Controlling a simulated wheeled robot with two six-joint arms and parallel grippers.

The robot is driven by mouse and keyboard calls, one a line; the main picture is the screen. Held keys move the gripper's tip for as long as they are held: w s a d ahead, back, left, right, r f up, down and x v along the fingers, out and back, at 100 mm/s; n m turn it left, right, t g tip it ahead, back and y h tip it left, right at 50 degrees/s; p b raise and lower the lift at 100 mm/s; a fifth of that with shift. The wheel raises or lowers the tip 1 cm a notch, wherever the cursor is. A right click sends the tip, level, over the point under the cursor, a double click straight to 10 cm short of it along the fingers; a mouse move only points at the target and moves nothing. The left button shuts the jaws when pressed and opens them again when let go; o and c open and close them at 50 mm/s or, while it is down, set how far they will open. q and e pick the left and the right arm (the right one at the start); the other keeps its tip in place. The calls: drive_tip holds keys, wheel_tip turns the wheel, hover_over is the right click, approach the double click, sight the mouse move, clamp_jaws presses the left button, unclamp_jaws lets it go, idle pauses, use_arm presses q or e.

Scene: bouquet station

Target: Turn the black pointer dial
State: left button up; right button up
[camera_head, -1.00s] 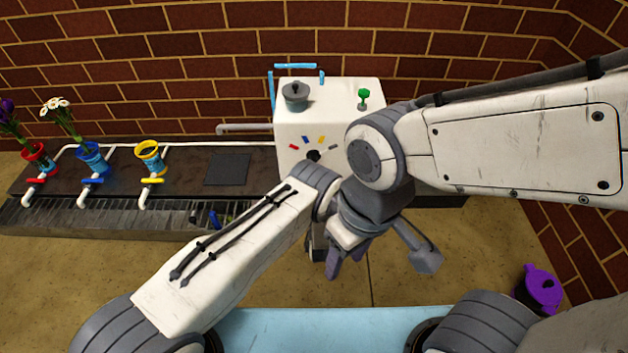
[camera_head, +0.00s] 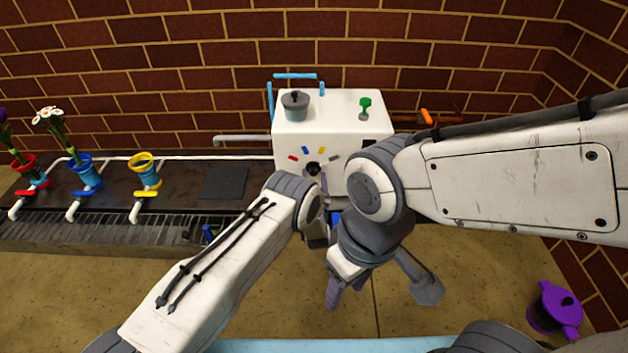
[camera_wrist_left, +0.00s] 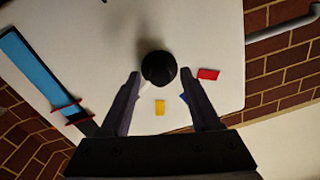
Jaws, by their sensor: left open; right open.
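The black pointer dial (camera_head: 313,168) is on the front of the white box (camera_head: 350,135), with red, blue, yellow and other marks in an arc around it. In the left wrist view the round black dial (camera_wrist_left: 159,67) sits between and slightly beyond the fingertips. My left gripper (camera_head: 317,184) is open just below the dial in the head view, partly hidden by its own arm. In the wrist view its fingers (camera_wrist_left: 160,80) stand on both sides of the dial; I cannot tell whether they touch it. My right gripper (camera_head: 345,292) is open and empty, low in front of the box.
Red, blue and yellow pots (camera_head: 145,170) stand on the dark bench at left. A purple pot (camera_head: 556,308) is on the floor at right.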

use_arm(q)
drive_tip(key=shift+c, duration=0.2)
clamp_jaws()
drive_tip(key=shift+n, duration=0.3)
drive_tip(key=n+p, duration=0.1)
drive_tip(key=n, duration=0.4)
drive_tip(key=shift+p, duration=0.4)
drive_tip(key=n+p, duration=0.1)
drive_tip(key=n, duration=0.4)
drive_tip(key=shift+n+h, duration=0.3)
drive_tip(key=shift+n, duration=0.1)
drive_tip(key=n+p, duration=0.1)
drive_tip(key=n, duration=0.5)
drive_tip(key=shift+g+p, duration=0.3)
drive_tip(key=n+h+p, duration=0.1)
drive_tip(key=n, duration=0.4)
drive_tip(key=shift+s, duration=0.1)
drive_tip(key=shift+n, duration=0.4)
